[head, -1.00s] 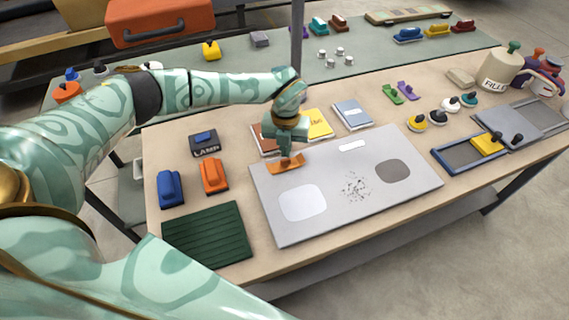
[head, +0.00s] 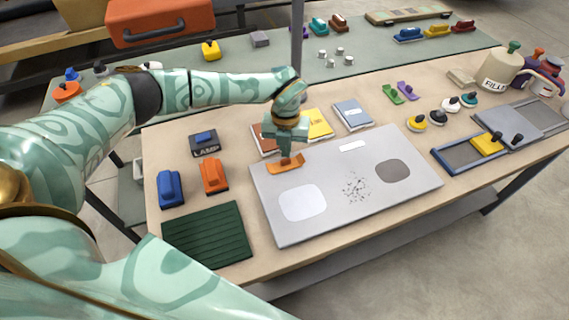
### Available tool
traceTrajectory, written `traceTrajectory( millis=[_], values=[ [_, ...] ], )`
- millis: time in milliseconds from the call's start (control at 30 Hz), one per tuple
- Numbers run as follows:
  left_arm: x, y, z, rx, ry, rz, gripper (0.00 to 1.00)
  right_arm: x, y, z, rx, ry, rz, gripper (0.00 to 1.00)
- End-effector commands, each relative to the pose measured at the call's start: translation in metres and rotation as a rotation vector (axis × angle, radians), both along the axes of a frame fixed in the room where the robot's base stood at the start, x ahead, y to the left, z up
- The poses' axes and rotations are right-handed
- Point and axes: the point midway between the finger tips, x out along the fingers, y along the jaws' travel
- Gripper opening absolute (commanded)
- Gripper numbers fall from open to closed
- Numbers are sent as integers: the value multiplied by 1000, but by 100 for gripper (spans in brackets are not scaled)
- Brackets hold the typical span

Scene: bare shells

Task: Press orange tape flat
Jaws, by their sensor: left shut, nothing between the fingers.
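The orange tape (head: 287,167) is a short strip at the upper left part of the light grey panel (head: 322,222). My left gripper (head: 286,156) points down from above with its shut fingertips at the tape's middle, seeming to touch it. The fingers and hand hide part of the strip's back edge. The strip's right end looks slightly raised, but I cannot tell for sure. My right gripper is not in view.
The panel also bears white and grey patches and a speckled area. Left of it are an orange block (head: 213,177), a blue block (head: 170,188) and a green ribbed mat (head: 207,236). Booklets (head: 352,114) lie behind the panel. Knobbed tools (head: 418,122) stand to the right.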

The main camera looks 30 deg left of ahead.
Motion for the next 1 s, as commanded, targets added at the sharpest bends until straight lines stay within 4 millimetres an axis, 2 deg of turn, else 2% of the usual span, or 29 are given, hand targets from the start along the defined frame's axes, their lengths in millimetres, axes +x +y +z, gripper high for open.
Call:
traceTrajectory(
  millis=[1000],
  values=[
    [0, 0, -14, 0, 1, 0, 0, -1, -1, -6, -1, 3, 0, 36]
  ],
)
